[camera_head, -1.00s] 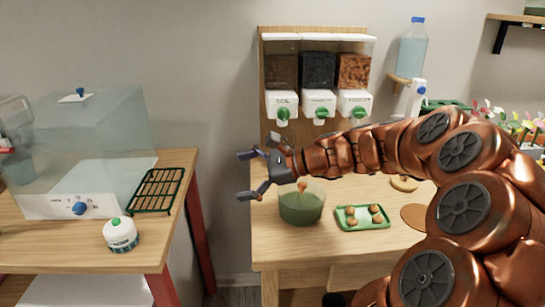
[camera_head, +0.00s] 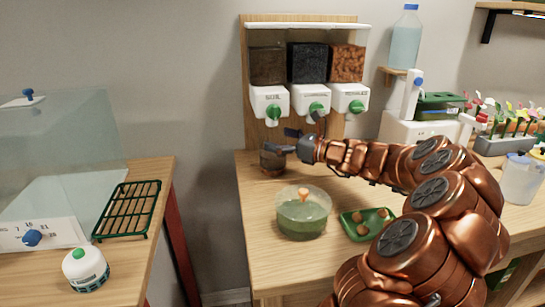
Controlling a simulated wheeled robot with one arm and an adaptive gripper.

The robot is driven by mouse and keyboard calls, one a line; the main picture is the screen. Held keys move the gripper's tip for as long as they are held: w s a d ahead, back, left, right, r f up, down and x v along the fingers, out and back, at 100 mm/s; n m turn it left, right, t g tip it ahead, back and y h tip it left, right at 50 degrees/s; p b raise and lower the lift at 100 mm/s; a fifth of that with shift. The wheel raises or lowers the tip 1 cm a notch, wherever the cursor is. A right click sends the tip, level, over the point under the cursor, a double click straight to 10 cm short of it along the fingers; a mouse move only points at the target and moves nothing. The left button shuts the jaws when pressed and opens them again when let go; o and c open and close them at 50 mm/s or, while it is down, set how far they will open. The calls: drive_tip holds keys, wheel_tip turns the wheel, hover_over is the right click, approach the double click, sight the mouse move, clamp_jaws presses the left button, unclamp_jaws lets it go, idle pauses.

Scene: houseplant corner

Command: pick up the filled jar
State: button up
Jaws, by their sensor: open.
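A small jar (camera_head: 270,163) with dark brown contents stands upright at the back left of the wooden table, below the soil dispenser. My gripper (camera_head: 284,141) is open at the jar's upper right, its fingers pointing left. One finger overlaps the jar's top in the picture. I cannot tell whether the fingers touch the jar or reach around it. Part of the jar's rim is hidden by the gripper.
A dispenser rack (camera_head: 307,75) with three bins and green knobs stands behind the jar.

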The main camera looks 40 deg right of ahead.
drive_tip(key=x, duration=0.4)
drive_tip(key=shift+a+f, duration=0.15)
drive_tip(key=shift+a, duration=0.05)
drive_tip(key=shift+s, duration=0.1)
drive_tip(key=c, duration=1.7)
